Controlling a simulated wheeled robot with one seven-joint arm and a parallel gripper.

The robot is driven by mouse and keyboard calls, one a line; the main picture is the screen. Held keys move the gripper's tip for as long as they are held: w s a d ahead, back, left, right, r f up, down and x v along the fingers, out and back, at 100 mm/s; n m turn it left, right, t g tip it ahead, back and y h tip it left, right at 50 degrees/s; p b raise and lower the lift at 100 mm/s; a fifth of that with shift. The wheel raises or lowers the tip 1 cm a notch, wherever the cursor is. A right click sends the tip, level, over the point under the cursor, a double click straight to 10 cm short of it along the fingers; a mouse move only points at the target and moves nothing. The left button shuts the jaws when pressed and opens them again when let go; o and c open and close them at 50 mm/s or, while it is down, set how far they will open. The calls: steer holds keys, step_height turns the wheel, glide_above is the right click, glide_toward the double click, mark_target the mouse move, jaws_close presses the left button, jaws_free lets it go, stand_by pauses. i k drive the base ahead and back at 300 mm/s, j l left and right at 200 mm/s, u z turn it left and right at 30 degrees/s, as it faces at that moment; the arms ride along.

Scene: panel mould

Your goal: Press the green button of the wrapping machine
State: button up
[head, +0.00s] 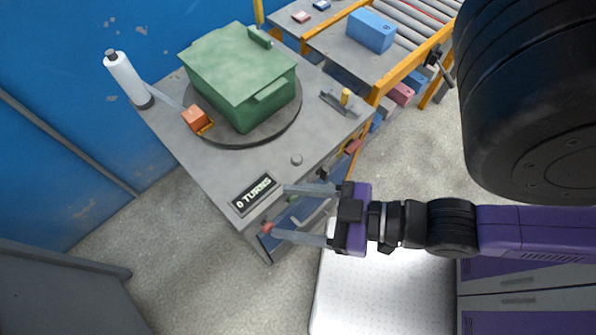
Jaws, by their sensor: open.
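The wrapping machine (185,150) is a grey table with a dark turntable (290,126) bearing a green box (235,80). A display (254,194) near its front corner reads "0 TURNS". My gripper (279,210) is open, its two long fingers reaching left across the machine's front edge, just right of and below the display. A small red spot (267,228) shows beside the lower fingertip; I cannot tell what it belongs to. I cannot make out a green button; my fingers cover part of the front face.
A white film roll (125,75) stands at the machine's back left, with an orange block (197,118) near the turntable. A yellow-railed roller conveyor (400,28) with a blue box (371,30) is behind right. Grey floor (180,250) is clear at left.

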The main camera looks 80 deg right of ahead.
mark_target(292, 199)
steer(key=k+l, duration=0.2)
steer(key=k, duration=0.25)
steer(key=k+l+z, duration=0.15)
steer(key=k, duration=0.3)
